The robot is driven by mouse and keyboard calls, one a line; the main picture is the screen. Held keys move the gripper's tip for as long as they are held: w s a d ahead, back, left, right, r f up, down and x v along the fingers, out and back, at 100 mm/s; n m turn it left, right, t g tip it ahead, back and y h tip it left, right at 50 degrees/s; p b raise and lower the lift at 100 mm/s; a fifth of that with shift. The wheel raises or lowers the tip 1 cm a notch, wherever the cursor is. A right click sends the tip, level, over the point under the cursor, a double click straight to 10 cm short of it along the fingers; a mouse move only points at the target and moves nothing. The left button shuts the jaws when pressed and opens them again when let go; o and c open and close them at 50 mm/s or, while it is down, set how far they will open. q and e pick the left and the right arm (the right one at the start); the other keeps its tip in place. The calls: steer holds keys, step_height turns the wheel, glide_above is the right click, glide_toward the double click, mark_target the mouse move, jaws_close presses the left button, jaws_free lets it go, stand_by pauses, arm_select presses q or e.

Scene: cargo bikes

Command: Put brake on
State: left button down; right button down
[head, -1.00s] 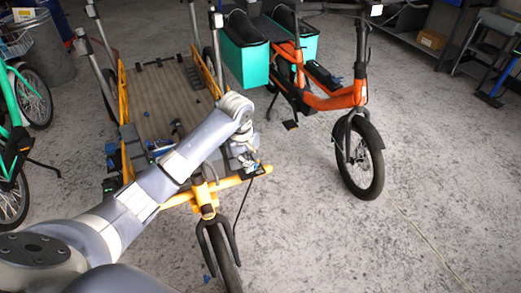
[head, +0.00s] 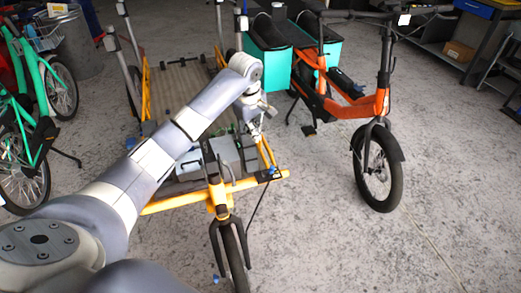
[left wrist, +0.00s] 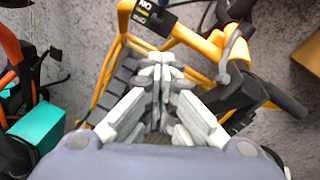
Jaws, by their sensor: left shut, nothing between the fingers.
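The yellow cargo bike (head: 218,195) stands in the middle of the head view, its front wheel toward me and a dark cable hanging from its crossbar. My left gripper (head: 257,133) is above and behind the right end of that crossbar. A black grip (left wrist: 285,100) is right of the fingers. I cannot make out which part is the brake, nor whether the fingers touch the bike. My right gripper is in neither view.
An orange bike (head: 375,105) with teal bags stands close on the right. Green bikes (head: 40,130) stand on the left. A workbench (head: 470,40) is at the back right. The concrete floor at the front right is clear.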

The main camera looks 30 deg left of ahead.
arm_select(q)
steer(key=d+f, duration=0.3)
steer(key=f, duration=0.7)
steer(key=shift+w+d+f+p, duration=0.2)
steer(key=shift+w+f+p, duration=0.1)
steer(key=shift+f, duration=0.1)
